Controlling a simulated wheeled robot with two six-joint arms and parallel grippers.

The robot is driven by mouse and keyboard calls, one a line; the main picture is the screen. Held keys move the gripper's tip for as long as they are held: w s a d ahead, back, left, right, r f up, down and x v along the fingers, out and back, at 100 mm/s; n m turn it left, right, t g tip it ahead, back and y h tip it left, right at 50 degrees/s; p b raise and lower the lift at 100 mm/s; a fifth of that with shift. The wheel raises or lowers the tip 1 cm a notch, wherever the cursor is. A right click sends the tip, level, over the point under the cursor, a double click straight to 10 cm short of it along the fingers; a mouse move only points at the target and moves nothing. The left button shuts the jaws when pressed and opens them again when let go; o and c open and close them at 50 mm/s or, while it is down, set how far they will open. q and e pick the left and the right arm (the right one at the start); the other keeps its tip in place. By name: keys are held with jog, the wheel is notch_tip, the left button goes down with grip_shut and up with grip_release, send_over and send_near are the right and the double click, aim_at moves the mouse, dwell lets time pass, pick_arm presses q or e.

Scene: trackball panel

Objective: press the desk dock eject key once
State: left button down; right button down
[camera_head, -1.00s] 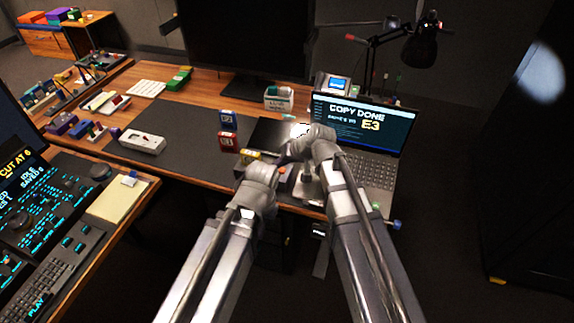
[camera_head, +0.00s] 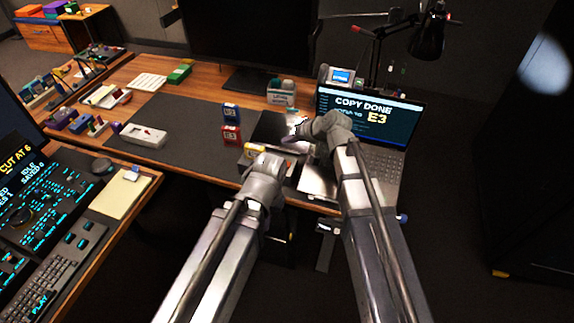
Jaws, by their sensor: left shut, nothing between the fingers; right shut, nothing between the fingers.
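The dark desk dock (camera_head: 289,168) sits near the desk's front edge, left of the laptop, mostly covered by my arms. Its eject key cannot be made out. A yellow-labelled cartridge (camera_head: 254,151) stands at its left side. My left gripper (camera_head: 269,160) is shut and empty, low over the front of the dock; its fingertips are largely hidden behind its wrist, so I cannot tell whether it touches anything. My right gripper (camera_head: 298,128) is shut and empty, pointing left above a dark pad behind the dock. The laptop (camera_head: 372,118) reads "COPY DONE" and "E3".
A blue cartridge (camera_head: 231,111) and a red cartridge (camera_head: 232,134) stand left of the dock. A white device (camera_head: 144,136) lies on the dark mat (camera_head: 185,125). A labelled bin (camera_head: 281,96) stands behind. The mat's middle is clear.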

aim_at(289, 166)
notch_tip(289, 166, down, 8)
jog(key=b, duration=0.7)
jog(key=shift+b, duration=0.3)
jog(key=shift+f, duration=0.1)
dwell(1.3)
jog(key=shift+f+b, duration=0.35)
jog(key=shift+b, duration=0.05)
jog(key=shift+f+b, duration=0.4)
dwell(0.6)
jog(key=shift+r, duration=0.1)
jog(key=shift+r+p, duration=0.8)
jog(key=shift+p, duration=0.1)
notch_tip(289, 166, up, 5)
jog(key=p, duration=0.5)
